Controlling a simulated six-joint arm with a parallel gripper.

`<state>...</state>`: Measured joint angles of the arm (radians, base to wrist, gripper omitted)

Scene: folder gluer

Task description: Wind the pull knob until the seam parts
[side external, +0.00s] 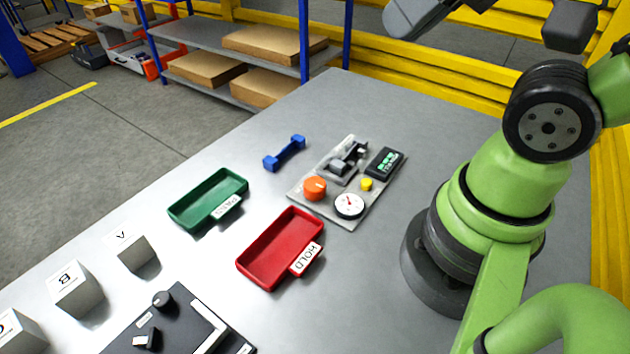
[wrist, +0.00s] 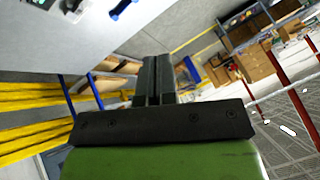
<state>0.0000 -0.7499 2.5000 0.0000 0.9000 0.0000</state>
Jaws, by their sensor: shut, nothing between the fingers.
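An orange round knob (side external: 314,188) sits on a grey panel (side external: 335,213) on the table. The panel also carries a grey clamp-like fixture (side external: 346,160), a dial gauge (side external: 349,205), a small yellow button (side external: 367,184) and a black display with green digits (side external: 385,163). A black knob (side external: 162,299) stands on a dark board at the lower left. No label tells me which is the pull knob, and I cannot make out a seam. My gripper (wrist: 157,62) is shut and empty, raised away from the panel and pointing past the table toward the shelves.
A green tray (side external: 178,217) and a red tray (side external: 247,270) labelled HOLD lie left of and in front of the panel. A blue dumbbell-shaped piece (side external: 284,153) lies behind them. Grey lettered blocks (side external: 136,254) stand at left. The table's far right is clear.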

